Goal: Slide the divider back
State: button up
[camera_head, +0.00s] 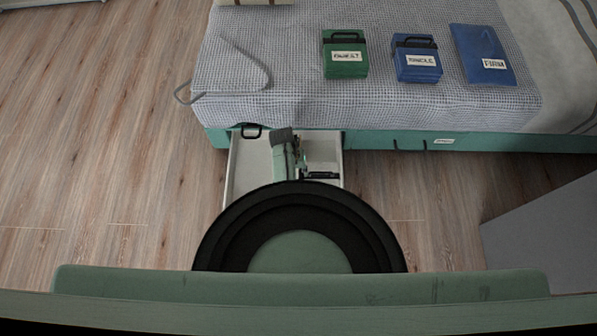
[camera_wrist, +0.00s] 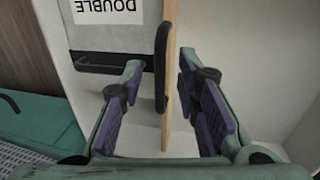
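My gripper (camera_wrist: 160,78) is open, with one finger on each side of the divider. Gaps show between the fingers and the board, wider on the left. In the head view my arm covers part of the drawer, and I cannot make out the divider there.
A grey case labelled DOUBLE (camera_wrist: 105,38), with a black handle, lies in the drawer left of the divider in the wrist view. The drawer space right of the divider looks empty. Green (camera_head: 345,62) and blue (camera_head: 416,65) cases and a blue packet (camera_head: 480,50) lie on the bed.

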jog(key=shift+f, duration=0.1)
jog(key=shift+c, duration=0.4)
grip_shut()
dwell(0.5)
